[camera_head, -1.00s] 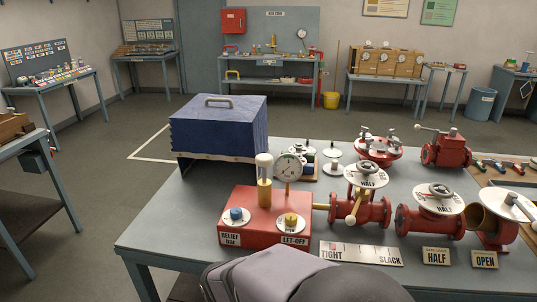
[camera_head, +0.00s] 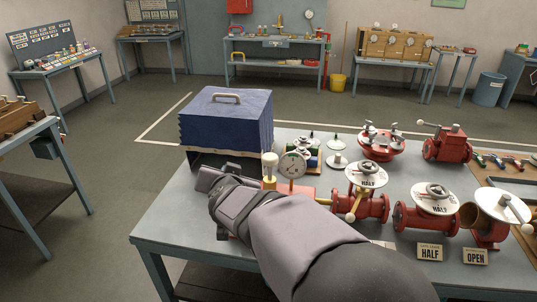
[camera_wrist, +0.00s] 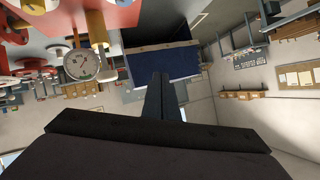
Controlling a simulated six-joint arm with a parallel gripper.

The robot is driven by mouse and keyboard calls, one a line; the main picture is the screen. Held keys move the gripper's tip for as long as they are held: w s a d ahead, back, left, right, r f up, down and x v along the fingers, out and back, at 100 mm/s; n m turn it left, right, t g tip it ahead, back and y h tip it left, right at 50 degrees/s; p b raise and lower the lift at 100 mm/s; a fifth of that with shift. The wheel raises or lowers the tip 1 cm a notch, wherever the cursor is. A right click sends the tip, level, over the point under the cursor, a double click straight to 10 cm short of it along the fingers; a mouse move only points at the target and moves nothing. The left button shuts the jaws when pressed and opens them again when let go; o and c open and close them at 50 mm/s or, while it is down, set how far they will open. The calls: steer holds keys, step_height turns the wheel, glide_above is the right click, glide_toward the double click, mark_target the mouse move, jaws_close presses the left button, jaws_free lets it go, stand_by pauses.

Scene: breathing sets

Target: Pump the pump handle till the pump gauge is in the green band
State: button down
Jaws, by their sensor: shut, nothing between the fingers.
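The pump is a red box, now mostly hidden behind my arm in the head view. Its upright pump handle (camera_head: 269,164), with a pale top, shows just above my arm. The round white pump gauge (camera_head: 293,165) stands right of it; its needle is too small to read. The gauge also shows in the wrist view (camera_wrist: 82,65), beside a pale cylinder with a brass-coloured end (camera_wrist: 98,32). My gripper (camera_head: 205,179) is shut and empty, left of the handle and apart from it. Its fingers show in the wrist view (camera_wrist: 163,92).
A blue ribbed box with a top handle (camera_head: 226,118) stands behind my gripper, close to it. Red valves (camera_head: 362,207) with white HALF dials stand right of the gauge. HALF and OPEN signs (camera_head: 430,254) lie at the front. The table's left front corner is clear.

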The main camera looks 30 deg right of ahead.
steer(key=s+d+r+g+h, duration=0.1)
steer(key=s+d+r+h, duration=0.2)
steer(key=d, duration=0.5)
steer(key=shift+s+r+h, duration=0.35)
steer(key=shift+r+h, duration=0.4)
steer(key=shift+h, duration=0.45)
steer(key=shift+w+d, duration=0.1)
glide_above(268, 156)
steer(key=s+a, duration=0.1)
steer(key=s, duration=0.1)
step_height(268, 156, down, 3)
steer(key=shift+r+p, duration=0.2)
steer(key=shift+p, duration=0.15)
step_height(268, 156, down, 2)
steer(key=shift+s+a+f, duration=0.1)
steer(key=shift+a+f, duration=0.05)
steer(key=shift+f, duration=0.8)
steer(key=shift+f, duration=0.1)
